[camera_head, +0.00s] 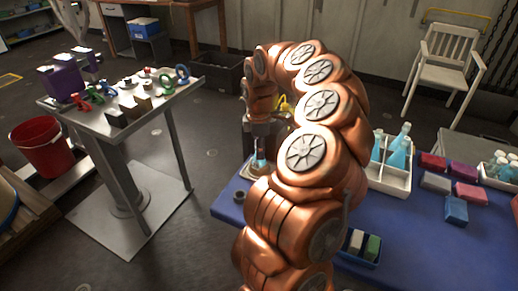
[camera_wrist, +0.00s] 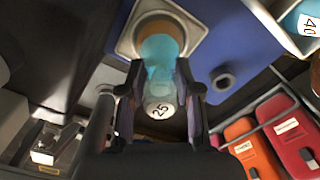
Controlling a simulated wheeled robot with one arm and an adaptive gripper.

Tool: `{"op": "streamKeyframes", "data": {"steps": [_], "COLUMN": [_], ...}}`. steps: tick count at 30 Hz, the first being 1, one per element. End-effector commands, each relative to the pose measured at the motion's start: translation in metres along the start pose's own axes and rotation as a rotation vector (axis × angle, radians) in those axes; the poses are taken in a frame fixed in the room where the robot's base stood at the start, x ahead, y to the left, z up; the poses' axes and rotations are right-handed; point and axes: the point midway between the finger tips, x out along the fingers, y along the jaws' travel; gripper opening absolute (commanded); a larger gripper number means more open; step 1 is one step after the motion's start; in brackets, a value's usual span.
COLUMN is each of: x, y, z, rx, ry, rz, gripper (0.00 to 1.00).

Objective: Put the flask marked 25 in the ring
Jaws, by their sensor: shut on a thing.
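The flask marked 25 (camera_wrist: 160,65) holds blue liquid and sits between the two fingers of my gripper (camera_wrist: 160,82), its label facing the wrist camera. My gripper is shut on it. In the head view the flask (camera_head: 260,158) shows as a small blue patch below my gripper (camera_head: 263,140). A brown-orange ring (camera_wrist: 181,31) on a pale square plate (camera_wrist: 125,44) lies around the flask's far end. I cannot tell whether the flask rests in it or hangs just above. The plate (camera_head: 234,172) is partly hidden in the head view.
A small dark ring-shaped piece (camera_wrist: 223,81) lies on the blue table (camera_head: 440,245). A white tray (camera_head: 391,180) holds other blue flasks, one marked 40 (camera_wrist: 307,22). Red (camera_wrist: 285,130) and orange (camera_wrist: 252,150) cases lie nearby. A grey table (camera_head: 180,98) with small objects stands left.

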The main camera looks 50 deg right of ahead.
Motion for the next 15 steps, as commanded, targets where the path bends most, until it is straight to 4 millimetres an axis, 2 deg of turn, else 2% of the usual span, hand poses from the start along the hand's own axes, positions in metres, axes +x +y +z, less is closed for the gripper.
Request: {"op": "streamKeyframes", "data": {"steps": [2,3,9,10,15], "x": [0.0024,0.0023,0.0019,0.0019,0.0019], "y": [0.0001,0.0001,0.0000,0.0000,-0.0001], "z": [0.0002,0.0000,-0.0001,-0.0001,-0.0001], "rx": [0.000,0.000,0.000,0.000,0.000], "ry": [0.000,0.000,0.000,0.000,0.000], "rz": [0.000,0.000,0.000,0.000,0.000], "gripper": [0.11,0.35,0.56,0.59,0.59]}}
